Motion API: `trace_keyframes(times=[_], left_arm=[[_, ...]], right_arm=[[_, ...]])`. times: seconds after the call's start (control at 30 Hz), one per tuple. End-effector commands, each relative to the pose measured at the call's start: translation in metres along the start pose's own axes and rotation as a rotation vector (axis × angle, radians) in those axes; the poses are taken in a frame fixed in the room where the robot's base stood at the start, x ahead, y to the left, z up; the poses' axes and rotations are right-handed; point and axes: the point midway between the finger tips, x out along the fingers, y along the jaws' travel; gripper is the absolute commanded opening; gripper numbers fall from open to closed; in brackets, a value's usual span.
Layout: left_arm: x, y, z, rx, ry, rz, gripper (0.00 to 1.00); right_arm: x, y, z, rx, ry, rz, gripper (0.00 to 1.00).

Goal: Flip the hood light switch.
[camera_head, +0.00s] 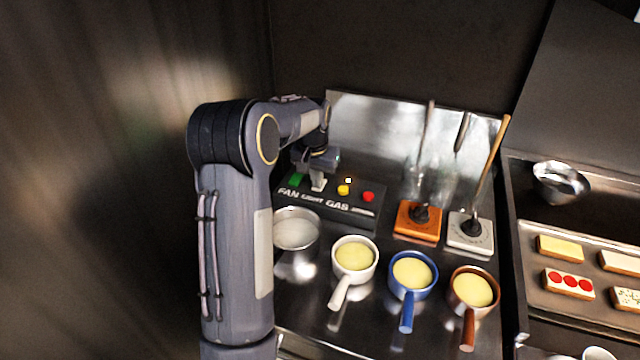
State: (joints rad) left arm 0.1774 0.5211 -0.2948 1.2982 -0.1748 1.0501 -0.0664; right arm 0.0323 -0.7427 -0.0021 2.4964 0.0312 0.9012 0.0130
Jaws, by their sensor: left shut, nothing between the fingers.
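A dark control panel (328,209) lies at the back left of the steel counter, lettered FAN, LIGHT and GAS. A green control (297,179) is above FAN, a yellow one (343,190) and a red one (368,197) are toward GAS. My left arm comes in from the left, and my left gripper (318,183) is shut and empty, pointing down over the panel above LIGHT. The gripper hides the light switch there; I cannot tell its position or whether they touch. My right gripper is not in view.
In front of the panel stand a metal pot (296,232), a white pan (354,257), a blue pan (411,272) and a copper pan (472,290). Orange (417,222) and white (468,233) bases with upright tools stand right. A food tray (570,250) is far right.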

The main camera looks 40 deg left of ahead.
Motion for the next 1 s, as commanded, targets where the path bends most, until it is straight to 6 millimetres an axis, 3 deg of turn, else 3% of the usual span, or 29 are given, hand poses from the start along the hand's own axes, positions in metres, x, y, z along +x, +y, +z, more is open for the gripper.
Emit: trace_keyframes(times=[0.27, 1.0], left_arm=[[-0.005, 0.0, -0.001, 0.0, 0.0, 0.0, 0.0], [-0.064, 0.0, -0.01, 0.0, 0.0, 0.0, 0.0]], right_arm=[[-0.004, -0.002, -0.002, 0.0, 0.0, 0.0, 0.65], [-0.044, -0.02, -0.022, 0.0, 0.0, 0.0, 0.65]])
